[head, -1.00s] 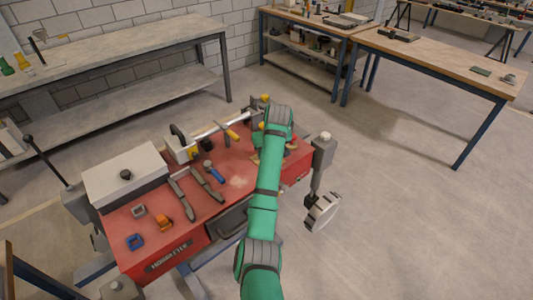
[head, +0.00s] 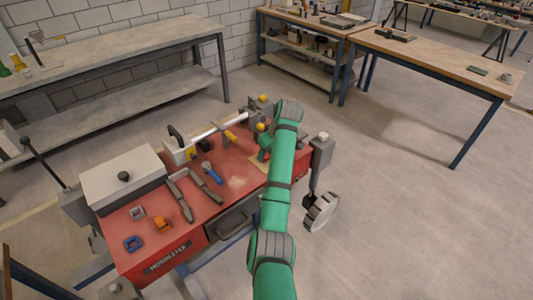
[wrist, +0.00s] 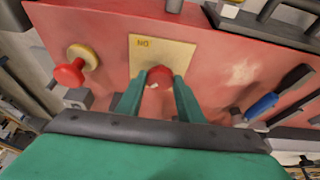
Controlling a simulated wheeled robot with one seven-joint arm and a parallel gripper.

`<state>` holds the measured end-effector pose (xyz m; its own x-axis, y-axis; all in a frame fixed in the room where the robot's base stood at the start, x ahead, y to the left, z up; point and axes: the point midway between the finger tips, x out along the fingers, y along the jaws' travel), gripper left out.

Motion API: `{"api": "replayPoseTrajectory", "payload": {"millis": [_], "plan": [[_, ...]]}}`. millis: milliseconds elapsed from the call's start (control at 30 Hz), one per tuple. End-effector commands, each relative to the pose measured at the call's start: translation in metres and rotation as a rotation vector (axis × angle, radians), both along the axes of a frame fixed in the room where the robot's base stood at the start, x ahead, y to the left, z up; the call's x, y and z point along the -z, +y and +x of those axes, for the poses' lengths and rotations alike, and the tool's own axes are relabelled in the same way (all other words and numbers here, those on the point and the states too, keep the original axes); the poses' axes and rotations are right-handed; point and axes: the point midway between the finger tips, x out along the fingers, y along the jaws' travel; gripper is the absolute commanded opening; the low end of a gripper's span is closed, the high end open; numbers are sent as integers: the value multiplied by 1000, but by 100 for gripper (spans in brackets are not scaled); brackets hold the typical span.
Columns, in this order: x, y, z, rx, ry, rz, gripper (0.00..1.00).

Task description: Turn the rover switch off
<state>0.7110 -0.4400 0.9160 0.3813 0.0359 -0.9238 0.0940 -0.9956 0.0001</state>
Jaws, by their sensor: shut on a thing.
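The rover is a red box-topped machine (head: 135,213) with wheels. On its deck is a yellow switch plate (head: 258,163), partly hidden by my green arm in the head view. In the wrist view the plate (wrist: 180,54) carries small lettering and a red switch knob (wrist: 160,74). My gripper (wrist: 159,84) has its two green fingers on either side of the knob, shut on it. The gripper (head: 264,146) is mostly hidden behind my arm in the head view.
A second red knob (wrist: 68,75) on a round yellow base stands left of the plate in the wrist view. A blue-handled tool (head: 210,172) and grey tools lie on the deck. A white box (head: 124,178) sits at its left. Floor to the right is clear.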

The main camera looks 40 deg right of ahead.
Motion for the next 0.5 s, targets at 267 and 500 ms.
{"api": "replayPoseTrajectory", "payload": {"millis": [267, 500], "plan": [[0, 0, 1, -1, -1, 0, 48], [0, 0, 0, 0, 0, 0, 52]]}}
